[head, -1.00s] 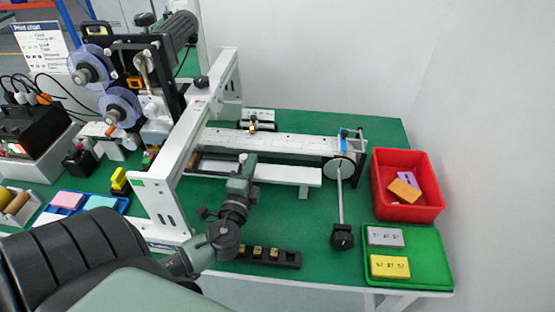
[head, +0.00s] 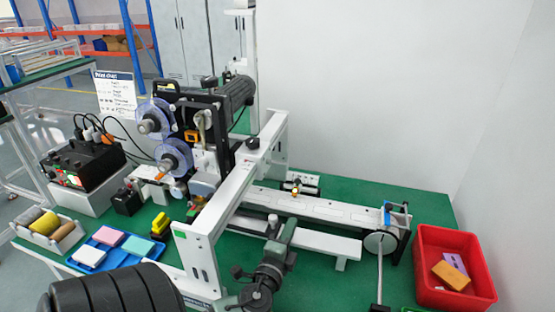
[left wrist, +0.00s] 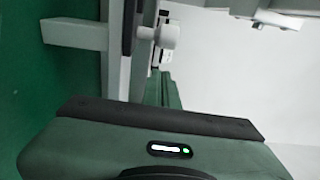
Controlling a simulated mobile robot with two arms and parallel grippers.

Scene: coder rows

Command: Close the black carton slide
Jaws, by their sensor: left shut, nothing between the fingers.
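I cannot single out the black carton slide for sure. A white knob (head: 272,219) stands at the left part of the low white front rail (head: 325,243) on the green table. In the left wrist view the white knob (left wrist: 167,37) sits beside an upright dark strip (left wrist: 128,30), which may be part of the slide. My left gripper (head: 283,234) is shut and empty, right at the knob in the head view; I cannot tell whether it touches. Its green body hides part of the rail. My right gripper is not in view.
A white frame (head: 232,190) with a black printer unit (head: 205,120) stands left of the gripper. A long white conveyor (head: 330,210) runs behind it. A red bin (head: 455,240) is at the right, and a blue tray (head: 110,252) at the left.

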